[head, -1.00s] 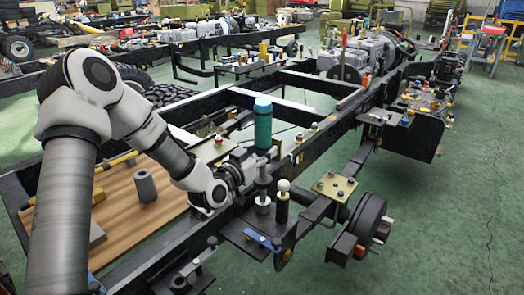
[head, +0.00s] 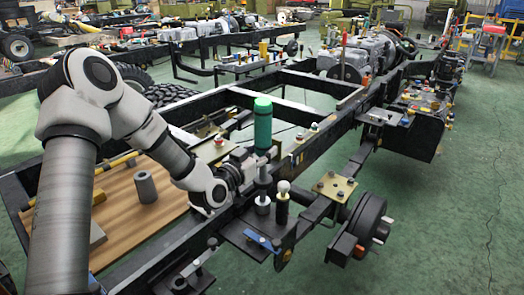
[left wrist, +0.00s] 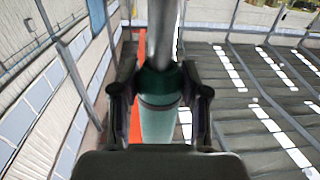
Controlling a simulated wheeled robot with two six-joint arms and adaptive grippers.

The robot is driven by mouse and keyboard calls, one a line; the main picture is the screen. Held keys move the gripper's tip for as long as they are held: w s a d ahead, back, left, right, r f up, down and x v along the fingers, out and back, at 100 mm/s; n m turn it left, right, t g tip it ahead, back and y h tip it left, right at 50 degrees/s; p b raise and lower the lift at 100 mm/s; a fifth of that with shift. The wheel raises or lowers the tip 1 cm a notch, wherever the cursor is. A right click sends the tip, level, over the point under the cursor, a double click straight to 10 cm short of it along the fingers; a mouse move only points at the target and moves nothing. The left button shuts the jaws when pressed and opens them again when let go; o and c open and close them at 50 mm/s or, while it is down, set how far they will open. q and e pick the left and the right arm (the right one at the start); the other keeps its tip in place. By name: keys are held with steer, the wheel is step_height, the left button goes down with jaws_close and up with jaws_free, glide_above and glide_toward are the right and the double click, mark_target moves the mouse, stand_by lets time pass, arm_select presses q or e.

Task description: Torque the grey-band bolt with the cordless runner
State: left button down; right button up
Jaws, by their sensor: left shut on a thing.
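In the left wrist view the runner's green body (left wrist: 160,118) sits between the two fingers of my left gripper (left wrist: 160,95). Below the runner is a grey cylindrical piece (head: 262,200) on a dark bracket; I cannot tell whether they touch. No grey band on a bolt can be made out at this size. My right gripper is not in view.
A white-ball-topped post (head: 283,189) stands close to the right of the runner. A brass-coloured plate (head: 335,186) with several bolts lies farther right. A wooden board (head: 125,215) carries a grey cylinder (head: 146,187) on the left. Green floor is clear at the right.

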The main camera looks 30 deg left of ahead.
mark_target(258, 127)
arm_select(q)
steer(key=shift+r+p, duration=0.8)
steer(key=shift+r, duration=0.7)
step_height(258, 127, up, 5)
steer(key=p, duration=0.4)
